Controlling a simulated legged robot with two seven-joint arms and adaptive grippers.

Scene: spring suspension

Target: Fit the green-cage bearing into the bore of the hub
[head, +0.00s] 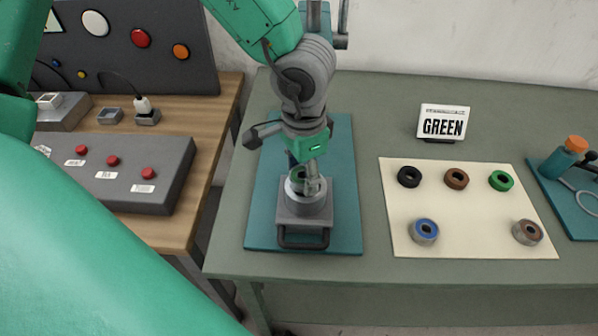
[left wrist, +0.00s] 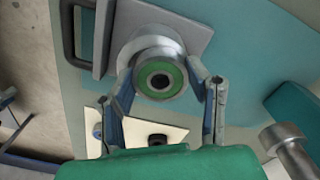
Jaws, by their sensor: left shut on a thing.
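The green-cage bearing (left wrist: 160,80) is a metal ring with a green face, held between the fingertips of my left gripper (left wrist: 168,84). The bore is covered by the bearing. I cannot tell whether they touch. My right gripper is not in view.
A teal mat (head: 345,215) lies under the hub block. To the right, a cream sheet (head: 455,215) bears several coloured rings and bearings, with a GREEN sign (head: 443,122) behind. A control box (head: 120,170) stands on the wooden table at left. Bare green tabletop lies between mat and sheet.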

